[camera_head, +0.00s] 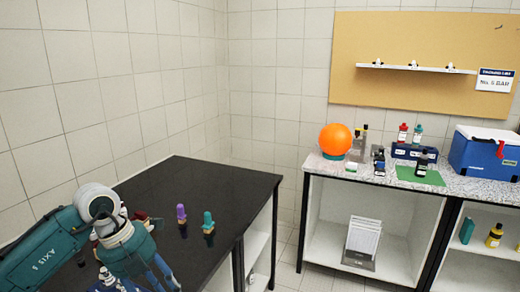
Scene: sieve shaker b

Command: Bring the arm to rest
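My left arm comes in from the lower left over the black table (150,180). Its teal and white wrist hangs above the table's front part. The blue parts below the wrist look like my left gripper (162,274); they run toward the bottom edge, and I cannot tell whether the fingers are apart or closed. I see nothing clearly held there. My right arm and gripper are not in view.
A purple-topped item (181,213) and a teal-topped item (208,223) stand on the table right of my wrist. A dark red thing is partly hidden behind the wrist. A speckled counter (320,166) with an orange ball (335,139) and a blue cooler (480,158) stands at the right.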

